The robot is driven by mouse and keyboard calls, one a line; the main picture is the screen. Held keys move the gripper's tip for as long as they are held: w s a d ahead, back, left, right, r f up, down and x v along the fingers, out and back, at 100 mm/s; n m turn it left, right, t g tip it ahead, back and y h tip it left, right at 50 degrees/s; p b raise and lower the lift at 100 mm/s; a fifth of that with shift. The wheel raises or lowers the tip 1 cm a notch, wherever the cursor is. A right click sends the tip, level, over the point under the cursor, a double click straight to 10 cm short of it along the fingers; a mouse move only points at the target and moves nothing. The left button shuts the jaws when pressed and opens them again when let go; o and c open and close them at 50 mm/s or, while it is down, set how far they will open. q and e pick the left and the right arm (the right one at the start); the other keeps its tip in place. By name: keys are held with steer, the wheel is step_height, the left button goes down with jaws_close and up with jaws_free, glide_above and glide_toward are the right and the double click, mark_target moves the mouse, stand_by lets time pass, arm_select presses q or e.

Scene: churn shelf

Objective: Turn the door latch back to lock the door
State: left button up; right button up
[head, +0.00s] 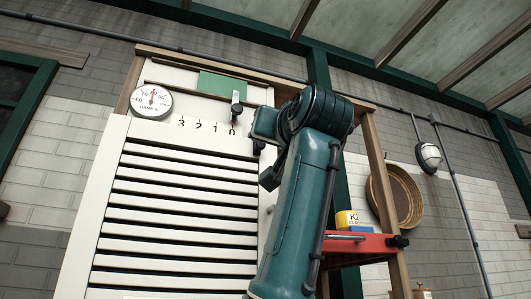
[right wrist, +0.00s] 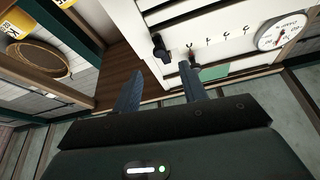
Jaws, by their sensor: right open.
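The pale cabinet's slatted door (head: 185,215) stands closed as far as I can see. A dark knob that looks like the door latch (right wrist: 160,48) is on the pale panel in the right wrist view, which is upside down. In the head view only a dark bit beside my arm shows there, so I cannot tell its angle. My right gripper (right wrist: 156,72) is open and empty, its two fingers apart, with the knob showing just beyond the fingertips. No contact is visible. In the head view my right arm hides the door's right edge. My left gripper is not in view.
Above the door are a round damp gauge (head: 152,101), a number scale, a dark slider knob (head: 236,103) and a green plate (head: 222,86). To the right are a red shelf (head: 370,244) with a yellow box (head: 347,218), and a round basket (head: 408,195).

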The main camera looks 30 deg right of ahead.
steer(key=b+v, duration=0.1)
steer(key=v, duration=0.5)
steer(key=shift+b, duration=0.4)
steer(key=shift+f, duration=0.1)
